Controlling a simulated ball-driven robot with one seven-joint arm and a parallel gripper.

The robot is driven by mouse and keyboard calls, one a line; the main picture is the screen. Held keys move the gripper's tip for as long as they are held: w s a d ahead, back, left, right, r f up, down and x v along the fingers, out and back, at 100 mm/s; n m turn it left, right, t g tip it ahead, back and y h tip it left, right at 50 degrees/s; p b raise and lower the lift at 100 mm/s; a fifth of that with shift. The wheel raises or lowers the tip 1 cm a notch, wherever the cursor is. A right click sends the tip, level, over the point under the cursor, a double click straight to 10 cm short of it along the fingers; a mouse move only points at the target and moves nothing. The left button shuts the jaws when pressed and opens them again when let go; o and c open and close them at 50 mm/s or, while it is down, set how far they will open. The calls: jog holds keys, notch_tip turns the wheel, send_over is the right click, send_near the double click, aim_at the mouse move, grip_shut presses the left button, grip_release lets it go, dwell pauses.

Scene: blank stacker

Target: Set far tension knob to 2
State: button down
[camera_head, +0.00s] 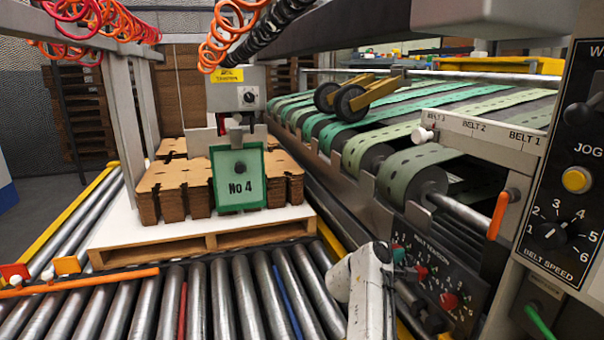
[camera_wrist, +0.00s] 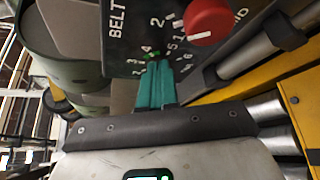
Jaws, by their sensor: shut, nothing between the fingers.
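The belt tension panel (camera_head: 432,290) is dark, with white numbers. It has a red near knob (camera_head: 449,300) and a red middle knob (camera_head: 421,272). My gripper (camera_head: 399,254) has its teal fingertips at the panel's far end, over the place of the far knob. That knob is hidden and its setting cannot be read. In the wrist view, the shut teal fingers (camera_wrist: 153,72) point at a numbered dial on the panel (camera_wrist: 135,22), with 3 to 6 showing around the tips. Whether they touch anything is unclear. A red knob (camera_wrist: 207,22) stands beside them.
The green-belted conveyor (camera_head: 400,165) rises above and behind the panel. A roller track (camera_head: 240,300) lies left of my arm, with a pallet (camera_head: 215,240) of cardboard blanks. An orange lever (camera_head: 498,215) and a belt speed panel (camera_head: 560,215) stand to the right.

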jog(key=shift+w+a+r+b, duration=0.15)
jog(key=shift+w+r+b, duration=0.3)
jog(key=shift+b, duration=0.75)
jog(key=shift+s+r+p, duration=0.15)
jog(key=shift+r+p, duration=0.05)
jog(key=shift+p, duration=0.1)
jog(key=shift+s+r+p, duration=0.15)
jog(key=shift+p, duration=0.2)
jog(key=shift+s+a+b, duration=0.2)
jog(key=shift+s+a, duration=0.15)
jog(key=shift+a, duration=0.55)
jog(key=shift+s+a+b, duration=0.25)
jog(key=shift+s+a, duration=0.05)
jog(key=shift+a, duration=0.65)
jog(key=shift+s+a+b, duration=0.2)
jog(key=shift+s+a, duration=0.15)
jog(key=shift+a, duration=0.55)
jog(key=w+d+f+b, duration=0.1)
jog(key=d+b, duration=0.1)
jog(key=d, duration=0.3)
jog(key=shift+w+d+f, duration=0.25)
jog(key=shift+w+d, duration=0.1)
jog(key=shift+d, duration=0.05)
